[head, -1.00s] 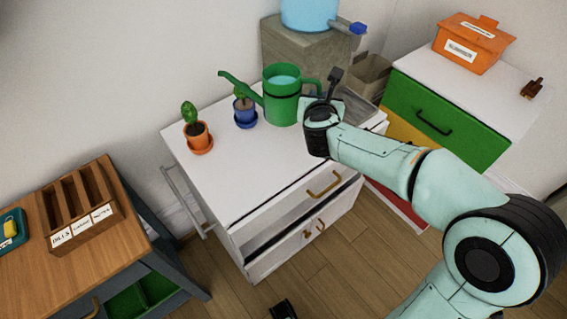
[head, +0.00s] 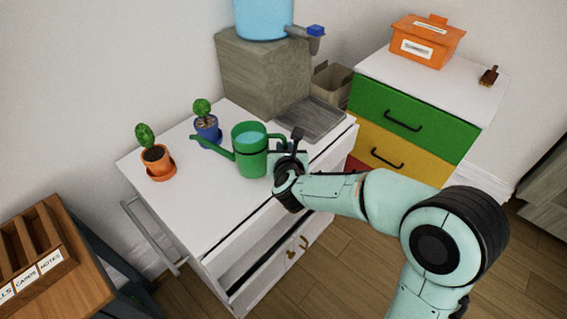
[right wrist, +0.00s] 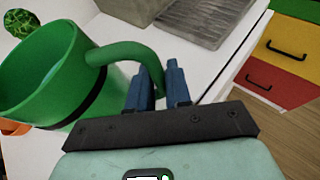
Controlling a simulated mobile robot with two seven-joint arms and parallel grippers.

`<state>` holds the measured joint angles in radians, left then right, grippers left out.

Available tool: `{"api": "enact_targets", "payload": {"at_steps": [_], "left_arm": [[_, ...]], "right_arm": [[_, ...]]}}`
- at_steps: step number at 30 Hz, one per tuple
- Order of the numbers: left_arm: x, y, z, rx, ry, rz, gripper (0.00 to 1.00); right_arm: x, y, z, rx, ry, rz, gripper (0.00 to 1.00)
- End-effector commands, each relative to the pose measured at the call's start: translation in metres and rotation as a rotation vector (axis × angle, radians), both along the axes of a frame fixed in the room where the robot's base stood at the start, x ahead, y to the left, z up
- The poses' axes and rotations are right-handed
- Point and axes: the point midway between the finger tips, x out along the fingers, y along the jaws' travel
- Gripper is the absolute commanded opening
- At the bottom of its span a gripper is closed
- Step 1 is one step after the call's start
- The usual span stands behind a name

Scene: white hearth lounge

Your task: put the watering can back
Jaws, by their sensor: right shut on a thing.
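The green watering can (head: 250,160) holds pale blue water and has a dark band. It is upright over the front part of the white cabinet top (head: 200,195), its spout pointing left past the blue pot. I cannot tell whether its base touches the top. My right gripper (head: 287,160) is at the can's right side, shut on its handle. In the right wrist view the handle (right wrist: 125,52) of the can runs down to the blue fingers (right wrist: 158,85). The grey tray (head: 311,119) under the dispenser tap (head: 316,38) is empty. My left gripper is not in view.
A blue potted plant (head: 207,128) and an orange potted plant (head: 156,160) stand left of the can. A grey block (head: 262,75) with the blue water tank (head: 262,15) is behind. A coloured drawer unit (head: 410,115) stands right, a wooden desk (head: 75,285) at lower left.

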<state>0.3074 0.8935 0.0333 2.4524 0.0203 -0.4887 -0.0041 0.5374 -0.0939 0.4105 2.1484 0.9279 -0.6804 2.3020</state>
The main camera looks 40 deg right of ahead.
Motion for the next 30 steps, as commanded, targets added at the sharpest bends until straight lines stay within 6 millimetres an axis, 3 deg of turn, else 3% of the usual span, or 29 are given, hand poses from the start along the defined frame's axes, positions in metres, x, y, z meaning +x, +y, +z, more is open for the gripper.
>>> {"api": "enact_targets", "payload": {"at_steps": [9,18,19,21,30], "left_arm": [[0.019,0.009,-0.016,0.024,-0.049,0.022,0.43],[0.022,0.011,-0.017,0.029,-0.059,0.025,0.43],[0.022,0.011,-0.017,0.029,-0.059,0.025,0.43],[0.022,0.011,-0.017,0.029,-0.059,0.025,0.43],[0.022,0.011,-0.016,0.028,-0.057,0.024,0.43]], "right_arm": [[0.001,0.0,-0.036,-0.002,-0.005,-0.001,0.0],[0.001,0.001,-0.041,-0.002,-0.006,0.002,0.0],[0.0,0.001,-0.044,0.0,0.001,0.003,0.25],[0.0,0.001,-0.044,0.0,0.001,0.003,0.44],[-0.001,0.001,-0.042,-0.001,0.0,0.001,0.44]]}}
